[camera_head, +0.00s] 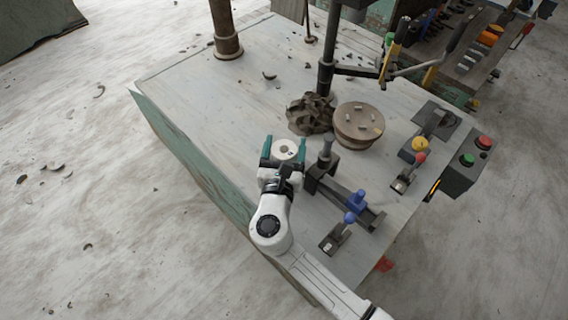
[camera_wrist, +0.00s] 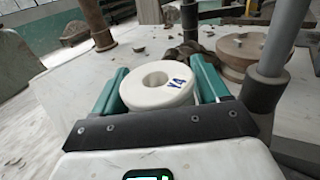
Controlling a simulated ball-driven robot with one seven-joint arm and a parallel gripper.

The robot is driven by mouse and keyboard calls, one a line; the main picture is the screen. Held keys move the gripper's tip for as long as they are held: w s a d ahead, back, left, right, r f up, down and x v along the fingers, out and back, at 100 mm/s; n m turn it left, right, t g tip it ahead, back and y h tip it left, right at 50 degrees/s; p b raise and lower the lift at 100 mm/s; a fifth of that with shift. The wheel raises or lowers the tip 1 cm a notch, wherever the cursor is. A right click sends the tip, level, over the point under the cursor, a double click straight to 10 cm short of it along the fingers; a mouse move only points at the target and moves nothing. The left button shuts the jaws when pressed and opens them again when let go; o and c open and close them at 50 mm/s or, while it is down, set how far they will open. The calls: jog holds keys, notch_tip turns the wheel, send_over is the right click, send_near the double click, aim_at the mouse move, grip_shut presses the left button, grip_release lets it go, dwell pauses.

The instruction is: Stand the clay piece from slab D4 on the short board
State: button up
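My gripper (camera_head: 285,150) has its teal fingers on either side of a thick white ring (camera_head: 286,147) with a round hole. In the wrist view the ring (camera_wrist: 157,84) fills the space between the fingers and appears to touch both. Blue marking on it looks like "Y4". It appears held over the near left part of the table. No slab marked D4 can be made out, and I cannot tell which thing is the short board.
The grey worktable (camera_head: 200,90) has free room at its left. A round wooden stand (camera_head: 359,124) carries several small pale pieces, beside a dark clay heap (camera_head: 311,114). A dark clamp with a blue handle (camera_head: 354,200) stands close right of my gripper. A black post (camera_head: 326,60) rises behind.

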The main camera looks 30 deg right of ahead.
grip_shut()
dwell(0.5)
